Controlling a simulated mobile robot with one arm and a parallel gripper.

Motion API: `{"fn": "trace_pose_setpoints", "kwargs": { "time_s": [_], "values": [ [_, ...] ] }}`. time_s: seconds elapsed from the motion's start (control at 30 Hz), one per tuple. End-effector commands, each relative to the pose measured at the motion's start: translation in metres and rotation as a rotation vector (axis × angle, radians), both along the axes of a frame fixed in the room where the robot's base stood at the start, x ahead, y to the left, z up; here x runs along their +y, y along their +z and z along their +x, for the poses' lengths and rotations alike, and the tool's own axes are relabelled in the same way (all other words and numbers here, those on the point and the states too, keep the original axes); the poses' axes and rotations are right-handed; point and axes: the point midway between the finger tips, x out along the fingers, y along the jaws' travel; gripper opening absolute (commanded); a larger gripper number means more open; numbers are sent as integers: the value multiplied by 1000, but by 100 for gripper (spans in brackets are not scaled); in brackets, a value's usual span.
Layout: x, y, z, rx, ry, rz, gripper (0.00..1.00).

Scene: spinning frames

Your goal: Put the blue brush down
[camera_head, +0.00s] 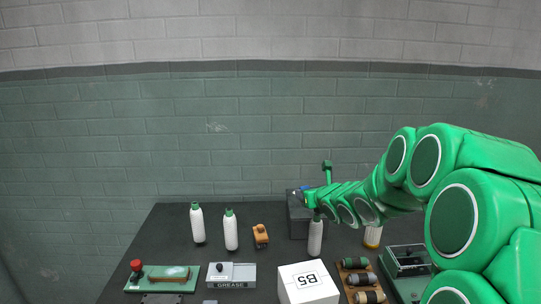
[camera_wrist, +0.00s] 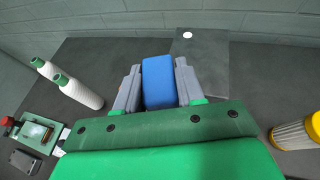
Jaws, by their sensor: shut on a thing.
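The blue brush (camera_wrist: 158,84) shows in the wrist view as a plain blue block between the two grey fingers of my gripper (camera_wrist: 158,72). My gripper is shut on it. In the head view my gripper (camera_head: 306,191) is small, at the far end of my green arm, over or just in front of a dark grey box (camera_head: 298,222). Only a speck of blue shows there. In the wrist view the dark box (camera_wrist: 208,55) lies beyond the fingers, to the right of the brush. I cannot tell whether the brush touches anything.
White bottles (camera_head: 197,224) with green caps stand at the left of the dark table (camera_head: 170,245). An orange-brown object (camera_head: 260,236) stands near the dark box. A grease tin (camera_head: 231,276), a white box (camera_head: 308,284) and a rack of rolls (camera_head: 361,279) fill the front.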

Motion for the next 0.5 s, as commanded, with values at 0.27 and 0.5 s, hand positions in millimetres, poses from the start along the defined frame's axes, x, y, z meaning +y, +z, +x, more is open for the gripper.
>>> {"fn": "trace_pose_setpoints", "kwargs": {
  "time_s": [0.27,0.5],
  "values": [
    [-2,9,0,-2,-5,1,8],
    [-2,37,0,-2,-5,2,8]
  ]
}}
